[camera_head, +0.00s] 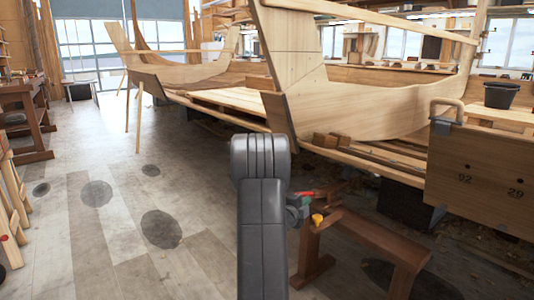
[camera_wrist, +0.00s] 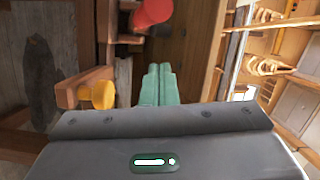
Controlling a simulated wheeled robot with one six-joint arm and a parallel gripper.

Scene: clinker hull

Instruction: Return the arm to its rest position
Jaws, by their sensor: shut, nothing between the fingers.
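My gripper (camera_wrist: 159,72) shows in the wrist view as two green fingers pressed together with nothing between them. In the head view my dark grey arm stands upright in the lower middle and hides most of the gripper. A red rounded thing (camera_wrist: 152,12) lies beyond the fingertips in the wrist view, apart from them. A yellow knob (camera_wrist: 103,95) on a wooden piece is left of the fingers. The yellow knob also shows in the head view (camera_head: 318,219), right of my arm by a low wooden bench (camera_head: 375,237).
A wooden boat hull (camera_head: 380,115) fills the back and right. A plank panel marked 92 and 29 (camera_head: 480,170) and a black bucket (camera_head: 502,95) stand at right. A workbench (camera_head: 25,115) is at far left. The plank floor (camera_head: 100,235) left of my arm is clear.

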